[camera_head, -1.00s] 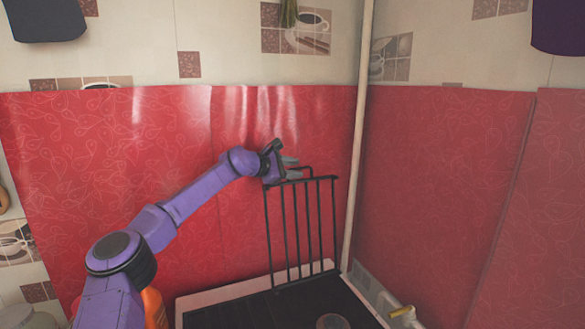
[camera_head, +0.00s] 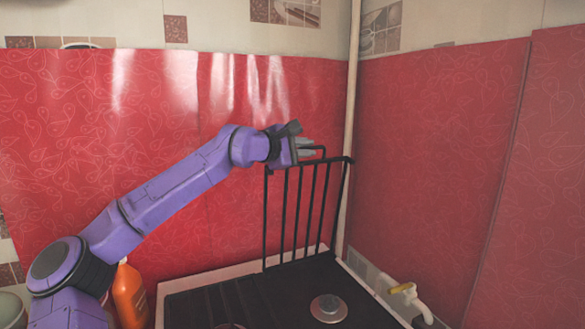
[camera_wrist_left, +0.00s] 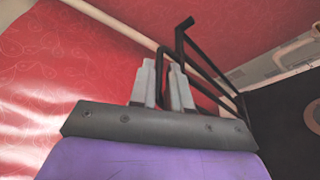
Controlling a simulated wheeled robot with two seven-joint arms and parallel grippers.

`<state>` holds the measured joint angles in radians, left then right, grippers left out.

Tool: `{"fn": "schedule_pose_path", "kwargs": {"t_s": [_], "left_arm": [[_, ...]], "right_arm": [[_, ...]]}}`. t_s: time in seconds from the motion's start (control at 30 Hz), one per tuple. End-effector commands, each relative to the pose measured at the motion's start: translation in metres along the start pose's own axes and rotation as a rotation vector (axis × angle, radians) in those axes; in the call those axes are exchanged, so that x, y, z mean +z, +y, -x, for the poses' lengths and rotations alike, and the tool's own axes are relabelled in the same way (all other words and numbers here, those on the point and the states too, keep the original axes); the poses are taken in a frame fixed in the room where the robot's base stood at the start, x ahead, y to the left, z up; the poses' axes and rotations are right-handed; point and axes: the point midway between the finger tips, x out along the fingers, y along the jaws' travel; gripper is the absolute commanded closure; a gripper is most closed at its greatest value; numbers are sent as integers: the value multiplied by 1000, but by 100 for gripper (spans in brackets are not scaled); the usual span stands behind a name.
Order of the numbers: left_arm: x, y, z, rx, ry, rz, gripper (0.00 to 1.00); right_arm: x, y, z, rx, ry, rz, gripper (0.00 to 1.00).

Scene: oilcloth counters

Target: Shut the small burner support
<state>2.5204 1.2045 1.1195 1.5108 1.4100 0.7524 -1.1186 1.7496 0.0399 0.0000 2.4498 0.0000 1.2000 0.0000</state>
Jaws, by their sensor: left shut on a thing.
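The small burner support (camera_head: 306,208) is a black wire grate. It stands raised, almost upright, at the back of the dark stove (camera_head: 245,300). My left gripper (camera_head: 310,147) is at the grate's upper edge, its fingers shut on a bar there. In the left wrist view, the pale fingers (camera_wrist_left: 162,88) close around a black bar of the support (camera_wrist_left: 205,66), and other bars run down to the right. My right gripper is in neither view now.
A round burner (camera_head: 328,307) shows on the stove top. A pipe with a yellow-handled valve (camera_head: 403,288) is at the stove's right. An orange bottle (camera_head: 129,295) stands to the left, close to my left arm. Red oilcloth walls (camera_head: 440,170) close off the back and right.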

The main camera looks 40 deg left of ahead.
Motion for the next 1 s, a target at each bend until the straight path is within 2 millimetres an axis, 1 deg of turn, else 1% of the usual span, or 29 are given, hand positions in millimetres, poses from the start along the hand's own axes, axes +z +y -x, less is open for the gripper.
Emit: {"fn": "schedule_pose_path", "kwargs": {"t_s": [0.03, 0.1, 0.2, 0.4, 0.63, 1.0], "left_arm": [[5, -22, 2, 13, -1, -35, 100], [19, -32, 8, 30, 0, -79, 100], [36, -46, 14, 51, 2, -133, 100], [59, -66, 22, 81, 6, -214, 100], [70, -73, 27, 97, 8, -253, 100], [72, -73, 27, 98, 8, -257, 100]], "right_arm": [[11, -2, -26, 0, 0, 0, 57], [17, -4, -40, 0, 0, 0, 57], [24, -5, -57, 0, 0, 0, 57], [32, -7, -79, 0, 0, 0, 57], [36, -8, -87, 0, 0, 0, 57], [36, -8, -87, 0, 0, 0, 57]]}}
